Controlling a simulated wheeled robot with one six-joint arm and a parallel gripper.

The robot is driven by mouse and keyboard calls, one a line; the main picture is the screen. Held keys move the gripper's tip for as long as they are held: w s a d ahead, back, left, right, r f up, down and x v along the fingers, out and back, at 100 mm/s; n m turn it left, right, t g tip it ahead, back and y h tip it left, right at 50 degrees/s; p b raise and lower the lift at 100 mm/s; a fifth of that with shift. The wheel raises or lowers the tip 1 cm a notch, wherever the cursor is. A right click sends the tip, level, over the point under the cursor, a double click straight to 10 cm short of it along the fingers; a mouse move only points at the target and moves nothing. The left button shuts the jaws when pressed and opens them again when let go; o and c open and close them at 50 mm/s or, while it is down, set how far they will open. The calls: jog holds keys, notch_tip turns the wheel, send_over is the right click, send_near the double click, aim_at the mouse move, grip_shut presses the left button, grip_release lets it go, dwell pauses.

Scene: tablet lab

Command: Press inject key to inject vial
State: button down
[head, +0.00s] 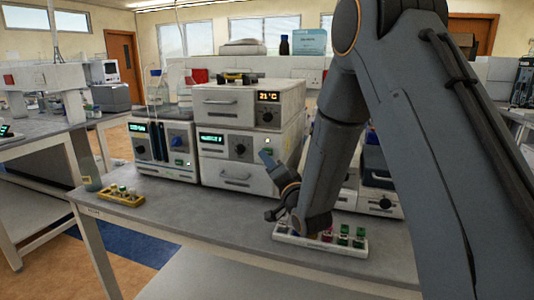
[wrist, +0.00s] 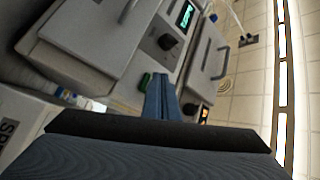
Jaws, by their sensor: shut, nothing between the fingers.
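A white stacked instrument (head: 223,173) stands on the bench, with a green display (head: 211,138) and a dark knob (head: 240,150) on its middle unit. In the wrist view the instrument front (wrist: 92,45) appears tilted. A small green key-like part (wrist: 146,81) shows there beside my fingertips; I cannot read a label on it, nor tell if it is the inject key. My gripper (head: 266,158) is shut and empty, in front of the instrument's right side. Its closed blue-grey fingers also show in the wrist view (wrist: 162,78). I cannot tell whether they touch the panel.
A white rack (head: 320,242) with red and green capped vials lies below my arm. A yellow rack (head: 105,198) with vials sits at the bench's left end. Another instrument (head: 165,155) stands left of the stack. The bench front between the racks is clear.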

jog(key=shift+s, duration=0.1)
jog(key=s, duration=0.1)
jog(key=s+a, duration=0.1)
jog(key=s, duration=0.2)
jog(key=shift+s+a+p, duration=0.35)
jog(key=shift+a, duration=0.05)
dwell(0.8)
